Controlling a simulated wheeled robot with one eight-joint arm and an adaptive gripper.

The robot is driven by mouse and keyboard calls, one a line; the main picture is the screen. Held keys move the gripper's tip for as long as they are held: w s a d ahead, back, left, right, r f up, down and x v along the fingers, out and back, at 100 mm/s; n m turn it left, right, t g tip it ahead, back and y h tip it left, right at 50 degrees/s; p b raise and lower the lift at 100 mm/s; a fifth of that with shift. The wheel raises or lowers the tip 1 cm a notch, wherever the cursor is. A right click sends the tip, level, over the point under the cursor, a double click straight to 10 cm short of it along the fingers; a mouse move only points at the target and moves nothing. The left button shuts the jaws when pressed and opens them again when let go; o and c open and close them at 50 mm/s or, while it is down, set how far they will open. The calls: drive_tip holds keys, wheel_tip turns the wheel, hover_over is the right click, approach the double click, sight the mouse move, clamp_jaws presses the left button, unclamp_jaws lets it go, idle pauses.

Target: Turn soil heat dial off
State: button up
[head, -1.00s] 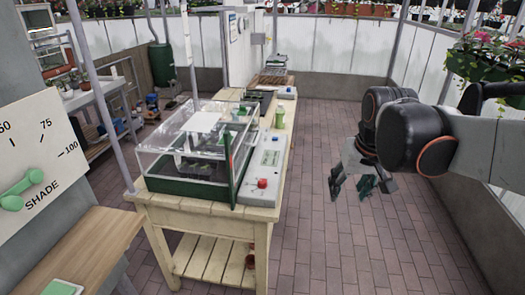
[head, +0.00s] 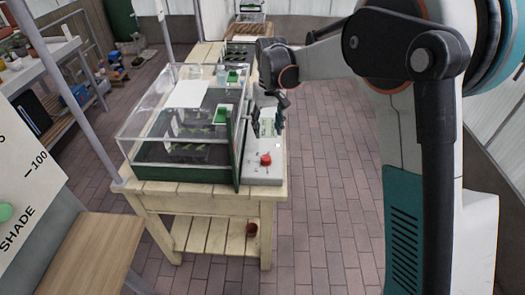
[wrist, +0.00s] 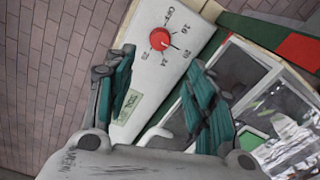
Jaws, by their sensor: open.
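The red dial (head: 265,159) sits on the near end of a pale control panel (head: 262,175) on the bench, right of the glass-covered propagator. In the wrist view the red dial (wrist: 160,39) has printed numbers and the word OFF around it. A small pale pointer mark is on its lower-right side, away from OFF, toward the numbers. My gripper (head: 268,112) hangs above the panel, beyond the dial in the head view. In the wrist view my gripper (wrist: 165,88) has its two green-padded fingers spread wide. It is empty and apart from the dial.
The clear propagator case (head: 180,130) with a green base and green edge post stands just left of the panel. The wooden bench (head: 190,193) carries both. A green label (wrist: 128,106) is on the panel. Open brick floor (head: 325,210) lies to the right.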

sight(266, 157)
wheel_tip(266, 157, down, 13)
drive_tip(key=b, duration=0.4)
drive_tip(key=shift+s+a, duration=0.1)
drive_tip(key=shift+a, duration=0.05)
drive_tip(key=shift+c, duration=0.3)
drive_tip(key=c, duration=1)
